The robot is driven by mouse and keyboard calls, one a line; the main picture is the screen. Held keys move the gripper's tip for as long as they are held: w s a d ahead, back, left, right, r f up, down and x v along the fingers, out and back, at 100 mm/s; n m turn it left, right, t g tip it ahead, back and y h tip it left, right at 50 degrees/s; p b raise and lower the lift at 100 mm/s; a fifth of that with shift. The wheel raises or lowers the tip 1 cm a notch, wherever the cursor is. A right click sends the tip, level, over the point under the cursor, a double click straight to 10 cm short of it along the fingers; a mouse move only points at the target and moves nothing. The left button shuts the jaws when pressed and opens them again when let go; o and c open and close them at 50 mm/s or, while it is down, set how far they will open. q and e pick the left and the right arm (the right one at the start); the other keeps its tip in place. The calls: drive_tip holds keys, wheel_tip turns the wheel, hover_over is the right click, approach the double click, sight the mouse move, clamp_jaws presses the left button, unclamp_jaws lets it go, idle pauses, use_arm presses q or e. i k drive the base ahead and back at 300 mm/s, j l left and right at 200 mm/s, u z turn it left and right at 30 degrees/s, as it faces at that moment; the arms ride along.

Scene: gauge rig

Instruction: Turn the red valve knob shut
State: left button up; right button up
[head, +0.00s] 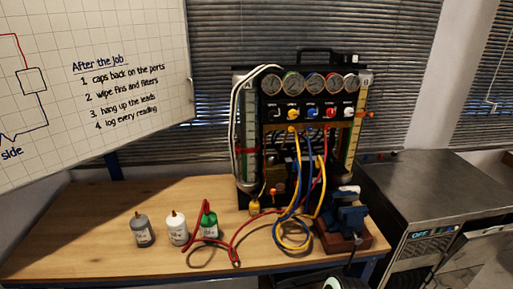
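The red valve knob (330,113) is on the front panel of the gauge rig (303,128), which stands at the back of the wooden bench. It sits in a row between a blue knob (311,113) on its left and a white knob (348,112) on its right. Gauges sit above the row. How far the red knob is turned is too small to tell. Nothing is touching it. Neither of my grippers shows; a dark rounded part at the bottom edge may be part of my arm.
Yellow, blue and red hoses hang before the rig's lower front. A blue vise (350,218) stands at its front right. The bench's left end (70,230) is clear.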

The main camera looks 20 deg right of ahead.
sight(330, 111)
drive_tip(key=z, duration=1.3)
